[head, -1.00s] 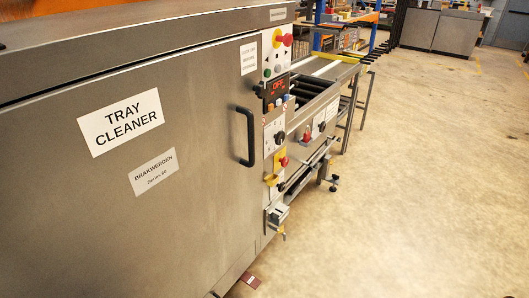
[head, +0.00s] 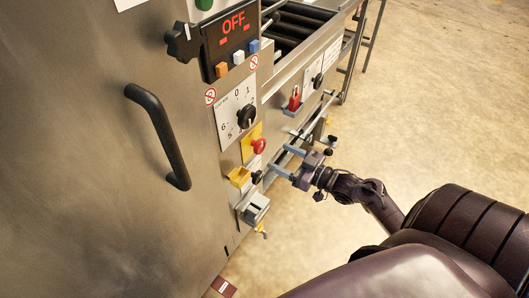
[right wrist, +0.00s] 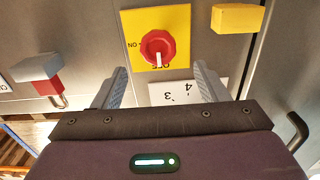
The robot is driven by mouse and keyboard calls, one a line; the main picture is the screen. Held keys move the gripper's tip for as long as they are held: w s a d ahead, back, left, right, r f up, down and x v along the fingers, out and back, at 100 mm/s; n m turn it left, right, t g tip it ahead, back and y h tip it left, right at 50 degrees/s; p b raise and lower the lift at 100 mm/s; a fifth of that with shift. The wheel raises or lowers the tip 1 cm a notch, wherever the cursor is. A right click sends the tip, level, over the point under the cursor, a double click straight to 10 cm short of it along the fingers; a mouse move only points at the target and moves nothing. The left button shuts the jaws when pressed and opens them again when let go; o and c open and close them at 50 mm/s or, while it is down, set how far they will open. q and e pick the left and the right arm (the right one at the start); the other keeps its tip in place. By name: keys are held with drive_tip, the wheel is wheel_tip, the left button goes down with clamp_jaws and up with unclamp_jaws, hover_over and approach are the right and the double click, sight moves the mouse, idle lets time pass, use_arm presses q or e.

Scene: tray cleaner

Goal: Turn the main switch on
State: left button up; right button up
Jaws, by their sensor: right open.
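The main switch is a red rotary knob (head: 259,146) on a yellow plate (head: 251,136) on the tray cleaner's front. In the right wrist view, which looks upside down, the red knob (right wrist: 158,47) sits on its yellow plate (right wrist: 180,20) with ON and OFF marks. A pale mark on the knob points down in that picture, towards OFF. My right gripper (head: 280,158) is open and empty, apart from the panel, with its fingers aimed at it. In the wrist view its fingertips (right wrist: 160,70) lie either side of the knob's line. My left gripper is out of view.
A display (head: 233,25) reads OFF. A black dial (head: 246,116) is above the switch, a yellow block (head: 239,177) and grey box (head: 255,208) below. A red padlock-like part (head: 294,101) is to the right. A black door handle (head: 160,135) sticks out left. Floor is clear at right.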

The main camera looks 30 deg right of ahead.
sight(262, 146)
drive_tip(key=x, duration=0.5)
drive_tip(key=shift+w+a+r, duration=0.1)
drive_tip(key=shift+w+r, duration=0.1)
drive_tip(key=shift+w, duration=0.1)
drive_tip(key=shift+w+a+f, duration=0.1)
drive_tip(key=shift+w+a, duration=0.1)
drive_tip(key=shift+w, duration=0.5)
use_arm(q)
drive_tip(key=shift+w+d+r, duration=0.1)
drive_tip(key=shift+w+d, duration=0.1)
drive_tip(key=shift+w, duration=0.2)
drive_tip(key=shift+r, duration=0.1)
use_arm(e)
drive_tip(key=c, duration=1)
drive_tip(key=shift+o, duration=0.2)
